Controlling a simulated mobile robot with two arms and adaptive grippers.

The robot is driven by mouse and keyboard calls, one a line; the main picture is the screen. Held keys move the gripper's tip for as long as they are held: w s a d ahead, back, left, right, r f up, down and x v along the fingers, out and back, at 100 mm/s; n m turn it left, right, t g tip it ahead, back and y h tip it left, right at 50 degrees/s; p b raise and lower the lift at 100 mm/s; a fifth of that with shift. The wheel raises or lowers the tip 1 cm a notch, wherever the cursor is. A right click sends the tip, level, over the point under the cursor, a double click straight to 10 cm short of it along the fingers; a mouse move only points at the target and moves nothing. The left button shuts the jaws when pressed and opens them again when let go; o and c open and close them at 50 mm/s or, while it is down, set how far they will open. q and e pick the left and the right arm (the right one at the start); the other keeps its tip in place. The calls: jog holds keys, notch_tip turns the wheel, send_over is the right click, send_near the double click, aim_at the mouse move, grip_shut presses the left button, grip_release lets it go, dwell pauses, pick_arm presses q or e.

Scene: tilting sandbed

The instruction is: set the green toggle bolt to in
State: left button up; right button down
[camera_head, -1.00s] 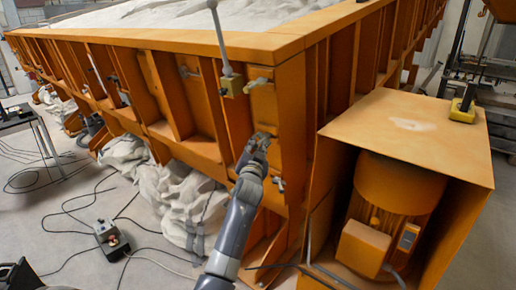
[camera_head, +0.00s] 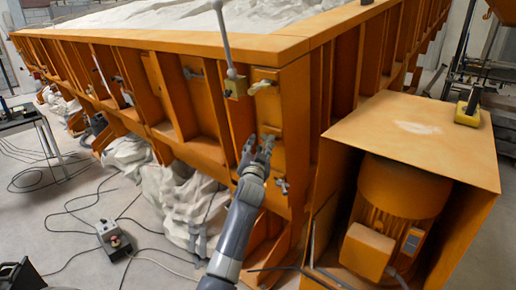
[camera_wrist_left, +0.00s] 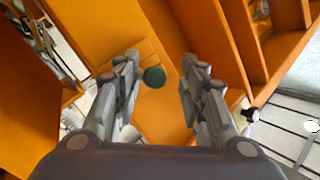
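A dark green round knob (camera_wrist_left: 155,77), which looks like the green toggle bolt, stands in front of an orange panel (camera_wrist_left: 160,115) in the left wrist view. It lies between the lines of my left fingers, nearer the left one, and appears beyond the tips without contact. In the head view my left gripper (camera_head: 257,143) is in front of the orange sandbed frame (camera_head: 296,105), low on the panel near its corner. I cannot make out the green knob there. The left gripper also shows in the wrist view (camera_wrist_left: 160,62), open and empty. My right gripper is not in view.
Above my gripper, a lever (camera_head: 225,45) rises from a yellowish block, with a pale fitting (camera_head: 263,86) beside it. A metal fitting (camera_head: 282,185) sits to the lower right. An orange motor housing (camera_head: 415,130) stands close on the right. Cables and a control box (camera_head: 113,238) lie on the floor.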

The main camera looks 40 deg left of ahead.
pick_arm(q)
jog(key=shift+s+d+f, duration=0.25)
jog(key=shift+s+f, duration=0.05)
jog(key=shift+s, duration=0.2)
jog(key=v, duration=0.7)
jog(key=shift+r, duration=0.25)
jog(key=shift+w, duration=0.15)
